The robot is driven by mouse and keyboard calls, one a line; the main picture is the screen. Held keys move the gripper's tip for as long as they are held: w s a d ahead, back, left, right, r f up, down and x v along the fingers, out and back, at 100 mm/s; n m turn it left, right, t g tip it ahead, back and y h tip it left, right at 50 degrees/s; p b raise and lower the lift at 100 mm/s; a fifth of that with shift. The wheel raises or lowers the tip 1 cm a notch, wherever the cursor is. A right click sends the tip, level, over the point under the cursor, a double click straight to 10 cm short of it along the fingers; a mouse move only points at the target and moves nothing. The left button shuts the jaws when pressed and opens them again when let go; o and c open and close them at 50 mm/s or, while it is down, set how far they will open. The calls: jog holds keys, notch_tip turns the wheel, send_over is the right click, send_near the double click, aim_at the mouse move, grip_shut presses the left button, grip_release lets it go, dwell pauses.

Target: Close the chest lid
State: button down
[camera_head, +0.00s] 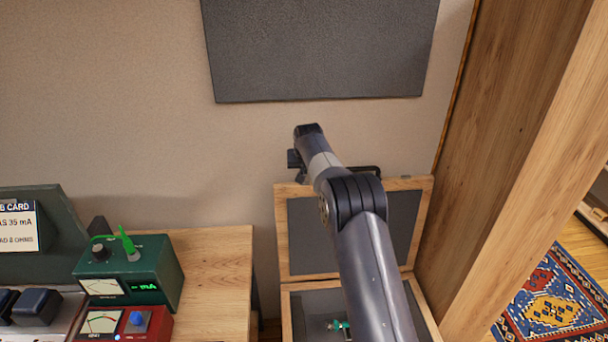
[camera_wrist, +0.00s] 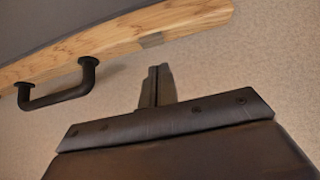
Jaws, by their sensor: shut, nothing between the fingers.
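The chest (camera_head: 287,312) stands low at the bottom centre-right of the head view. Its lid (camera_head: 282,232) is open and stands up near the wall, with a wooden frame and a dark grey inner panel. A black handle (camera_head: 371,169) is on the lid's top edge, partly behind my arm. In the wrist view I see the lid's wooden edge (camera_wrist: 120,42) and the handle (camera_wrist: 62,97) at upper left. My gripper (camera_wrist: 157,72) is shut and empty, close to the lid's edge with wall behind it. In the head view its fingertips are not clear.
A wooden bench (camera_head: 215,270) with a green meter box (camera_head: 150,270) and a red meter box (camera_head: 130,325) is left of the chest. A wooden upright panel (camera_head: 500,120) stands close on the right. A dark wall panel (camera_head: 320,50) hangs above. A small green item (camera_head: 338,325) lies in the chest.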

jog(key=p+x, duration=0.2)
jog(key=x, duration=0.5)
jog(key=shift+s, duration=0.15)
dwell(0.6)
